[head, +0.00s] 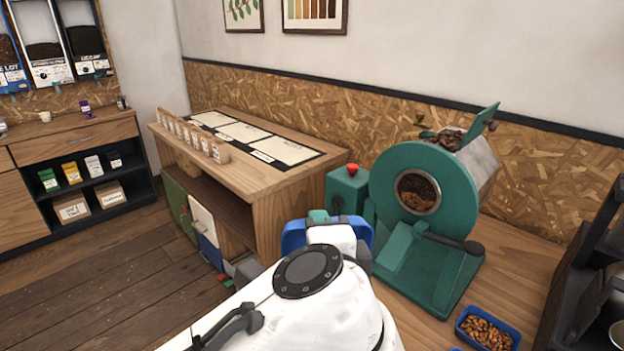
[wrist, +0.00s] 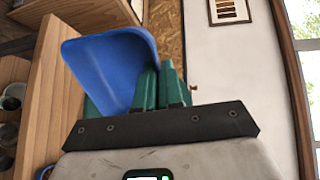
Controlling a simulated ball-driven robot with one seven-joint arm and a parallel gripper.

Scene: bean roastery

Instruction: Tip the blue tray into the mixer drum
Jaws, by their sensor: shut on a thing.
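My gripper (head: 318,216) is shut on a blue tray (head: 294,237), in front of the wooden bench and left of the green machine. In the wrist view the blue tray (wrist: 112,62) fills the upper left, its wall between the green fingers (wrist: 160,85), and looks steeply tilted; I cannot tell if anything is in it. The mixer drum (head: 440,170) is the green and steel machine, with a round window and an open lid on top. Dark brown beans show in its top opening and behind the window. The held tray is apart from the drum.
A second blue tray (head: 461,328) of brown nuts stands at the lower right of the counter (head: 510,260). A green box with a red button (head: 352,169) stands left of the drum. The wooden bench (head: 240,165) is behind my gripper. A dark machine (head: 590,290) stands far right.

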